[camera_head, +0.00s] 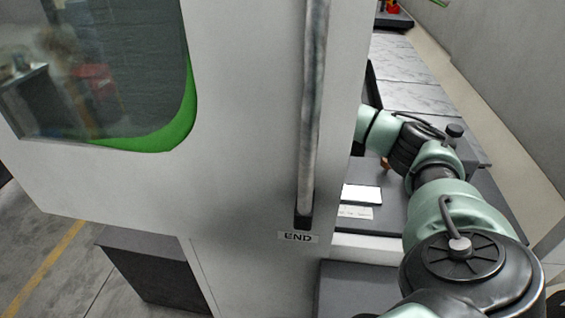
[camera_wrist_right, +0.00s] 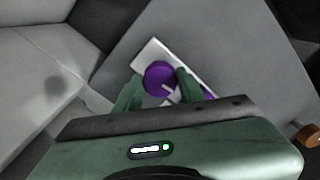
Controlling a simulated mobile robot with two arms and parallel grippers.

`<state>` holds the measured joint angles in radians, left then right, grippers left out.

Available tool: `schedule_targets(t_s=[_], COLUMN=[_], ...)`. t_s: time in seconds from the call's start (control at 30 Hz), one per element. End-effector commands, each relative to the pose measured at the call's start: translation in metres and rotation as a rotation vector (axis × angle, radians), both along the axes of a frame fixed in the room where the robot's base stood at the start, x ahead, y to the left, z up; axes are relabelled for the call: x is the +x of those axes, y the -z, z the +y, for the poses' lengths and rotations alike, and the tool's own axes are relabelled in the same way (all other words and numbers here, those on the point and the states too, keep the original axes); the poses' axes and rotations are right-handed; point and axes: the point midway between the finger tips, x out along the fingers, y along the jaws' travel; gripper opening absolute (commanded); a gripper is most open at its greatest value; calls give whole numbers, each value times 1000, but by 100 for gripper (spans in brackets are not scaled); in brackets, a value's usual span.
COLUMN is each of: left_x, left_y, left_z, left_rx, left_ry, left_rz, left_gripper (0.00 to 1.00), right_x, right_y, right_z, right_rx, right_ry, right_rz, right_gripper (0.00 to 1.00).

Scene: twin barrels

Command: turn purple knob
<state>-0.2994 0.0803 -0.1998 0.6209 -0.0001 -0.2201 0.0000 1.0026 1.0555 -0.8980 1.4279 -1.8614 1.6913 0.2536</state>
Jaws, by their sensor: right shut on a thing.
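The purple knob (camera_wrist_right: 159,77) is round with a pale line mark on its face. It sits on a white plate (camera_wrist_right: 152,52) on a grey panel. My right gripper (camera_wrist_right: 158,88) is shut on the knob, with one green finger on either side of it. In the head view my right arm reaches behind the large machine door, so the gripper and knob are hidden there. My left gripper is not in view.
A large light grey door (camera_head: 250,120) with a window and long vertical handle (camera_head: 313,110) fills the head view's middle. A dark grey panel and a white label plate (camera_head: 362,194) lie beside my right arm. An orange-brown knob (camera_wrist_right: 307,136) is at the wrist view's right edge.

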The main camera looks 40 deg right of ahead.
Motion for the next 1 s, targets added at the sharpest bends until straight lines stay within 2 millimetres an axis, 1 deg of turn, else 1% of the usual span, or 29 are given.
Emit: schedule_targets(t_s=[0.2,0.5,0.7,1.0], left_x=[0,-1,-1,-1], left_y=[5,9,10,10], left_z=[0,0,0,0], left_rx=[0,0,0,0], left_ry=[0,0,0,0], left_rz=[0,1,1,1], left_gripper=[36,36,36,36], right_x=[1,1,1,1], right_y=[-1,-1,-2,-2], right_z=[-1,-1,-1,-1], right_rx=[-2,-2,-2,-2], right_ry=[-176,-340,-390,-404], right_rz=[-4,-4,-4,-4], right_gripper=[0,0,0,0])
